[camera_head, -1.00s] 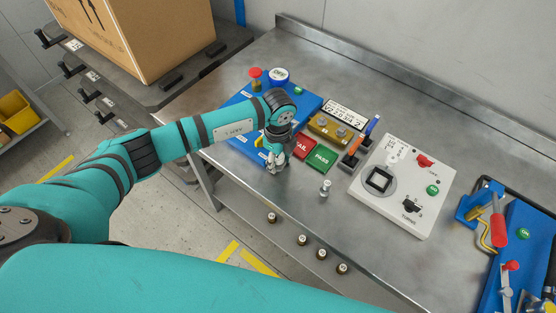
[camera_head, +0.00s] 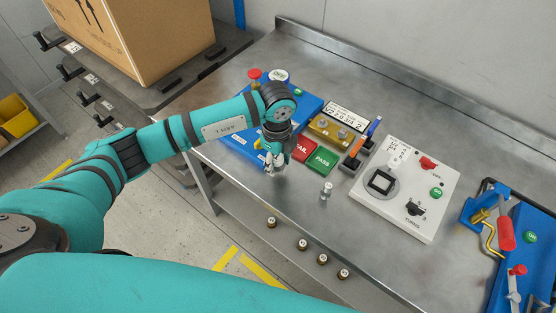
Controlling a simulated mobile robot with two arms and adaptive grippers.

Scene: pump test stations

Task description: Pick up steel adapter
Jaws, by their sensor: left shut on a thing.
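My left gripper (camera_head: 275,168) points down over the metal bench, in front of the blue pump station (camera_head: 236,137) and left of the red FAIL pad. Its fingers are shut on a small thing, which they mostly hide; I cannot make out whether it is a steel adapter. A small silver fitting (camera_head: 327,190), which looks like a steel adapter, stands upright on the bench to the right, apart from the gripper. My right gripper is not in view.
A FAIL pad (camera_head: 302,149), a PASS pad (camera_head: 321,160) and a brass-coloured block (camera_head: 331,131) lie beside the gripper. A white test box (camera_head: 405,190) stands right. Several brass fittings show below the bench's front edge. A cardboard box (camera_head: 140,35) stands at back left.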

